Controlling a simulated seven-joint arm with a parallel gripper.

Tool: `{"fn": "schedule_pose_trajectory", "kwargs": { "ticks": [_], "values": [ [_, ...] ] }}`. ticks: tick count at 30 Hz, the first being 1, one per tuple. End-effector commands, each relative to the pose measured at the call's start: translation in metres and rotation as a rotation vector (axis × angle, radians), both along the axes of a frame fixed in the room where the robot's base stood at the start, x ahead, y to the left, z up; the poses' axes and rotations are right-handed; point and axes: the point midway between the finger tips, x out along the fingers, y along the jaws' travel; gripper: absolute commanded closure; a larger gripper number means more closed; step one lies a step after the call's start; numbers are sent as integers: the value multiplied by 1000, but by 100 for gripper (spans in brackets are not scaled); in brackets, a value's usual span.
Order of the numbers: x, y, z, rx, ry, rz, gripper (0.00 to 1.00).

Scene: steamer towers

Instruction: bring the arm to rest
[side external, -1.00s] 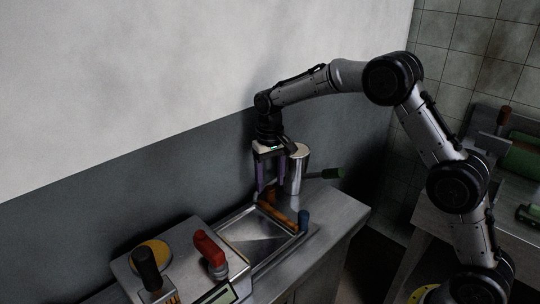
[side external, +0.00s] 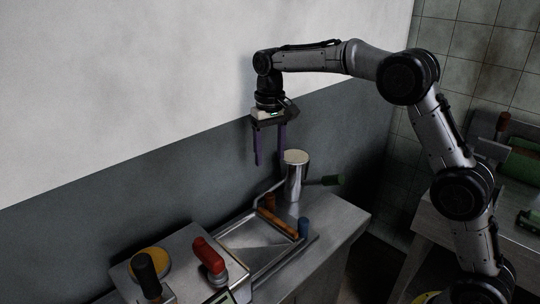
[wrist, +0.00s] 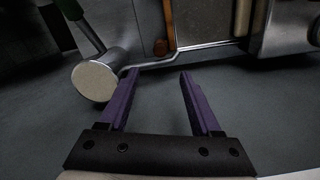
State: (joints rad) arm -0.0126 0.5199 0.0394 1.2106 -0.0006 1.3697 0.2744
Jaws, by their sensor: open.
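My gripper (side external: 270,162) has purple fingers and points straight down. It is raised above the back of the counter, in front of the grey wall. The fingers stand apart with nothing between them. In the wrist view my gripper (wrist: 157,72) is also open and empty, with bare grey surface between the fingers.
A metal cylinder with a pale top (side external: 296,178) stands on the counter below and right of my gripper.

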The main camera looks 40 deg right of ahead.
Motion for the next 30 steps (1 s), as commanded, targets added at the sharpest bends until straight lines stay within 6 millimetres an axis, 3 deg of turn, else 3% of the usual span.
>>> {"fn": "schedule_pose_trajectory", "kwargs": {
  "ticks": [5,8,11,15,21,26,30],
  "values": [
    [0,0,3,0,-7,0,35],
    [-3,-1,26,1,-52,-1,35],
    [-20,-1,61,1,-109,-2,35],
    [-67,-3,104,2,-182,-1,35],
    [-143,-4,135,-2,-280,25,35],
    [-206,-5,136,-10,-356,58,35],
    [-259,-6,120,-19,-418,95,35]
  ]
}}
